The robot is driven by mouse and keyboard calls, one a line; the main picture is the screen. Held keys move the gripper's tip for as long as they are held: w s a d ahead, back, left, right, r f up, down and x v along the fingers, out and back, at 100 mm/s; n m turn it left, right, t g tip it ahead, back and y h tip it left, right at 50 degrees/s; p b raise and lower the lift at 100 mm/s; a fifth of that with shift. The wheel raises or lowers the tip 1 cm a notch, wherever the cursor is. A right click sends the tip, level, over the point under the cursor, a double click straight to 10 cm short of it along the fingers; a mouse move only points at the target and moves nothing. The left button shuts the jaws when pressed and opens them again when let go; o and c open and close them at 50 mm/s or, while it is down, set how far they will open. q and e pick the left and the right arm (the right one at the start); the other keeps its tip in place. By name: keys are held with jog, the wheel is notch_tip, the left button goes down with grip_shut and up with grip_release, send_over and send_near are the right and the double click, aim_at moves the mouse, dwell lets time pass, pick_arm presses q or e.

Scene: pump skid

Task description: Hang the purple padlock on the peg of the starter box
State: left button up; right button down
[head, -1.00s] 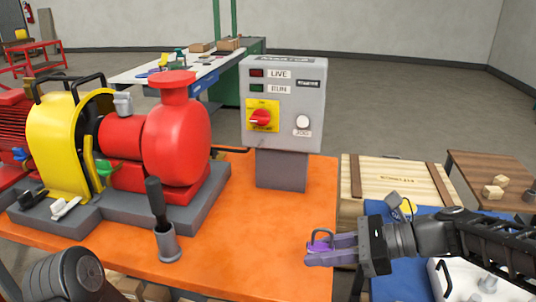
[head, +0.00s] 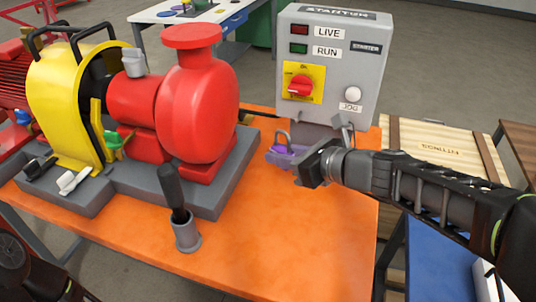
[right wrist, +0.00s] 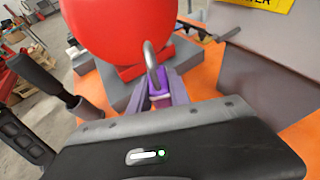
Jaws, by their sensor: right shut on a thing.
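The purple padlock (head: 284,150) is in my right gripper (head: 292,155), which is shut on its body. The grey shackle points up, and in the right wrist view the padlock (right wrist: 152,68) shows between the purple fingers (right wrist: 164,92). The grey starter box (head: 330,62) stands on the orange table, with a red knob on a yellow plate. My left gripper is out of view.
The red pump (head: 200,105) with its yellow guard (head: 58,110) stands left of the peg on a grey base. A grey cup with a black-handled tool (head: 186,232) stands in front. A wooden crate (head: 440,150) is at right. The orange table front (head: 290,240) is clear.

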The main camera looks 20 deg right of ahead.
jog(key=shift+w+d+f, duration=0.3)
jog(key=shift+w, duration=0.1)
jog(key=shift+d+m+t+h, duration=0.3)
jog(key=shift+d+m, duration=0.05)
jog(key=shift+m, duration=0.05)
jog(key=shift+w+d+f, duration=0.3)
jog(key=shift+w+d, duration=0.65)
jog(key=shift+w, duration=0.35)
jog(key=shift+w+d+f, duration=0.25)
jog(key=shift+w+d, duration=0.75)
jog(key=shift+w, duration=0.25)
jog(key=shift+w+d+f, duration=0.3)
jog(key=shift+w+d, duration=0.65)
jog(key=shift+w, duration=0.35)
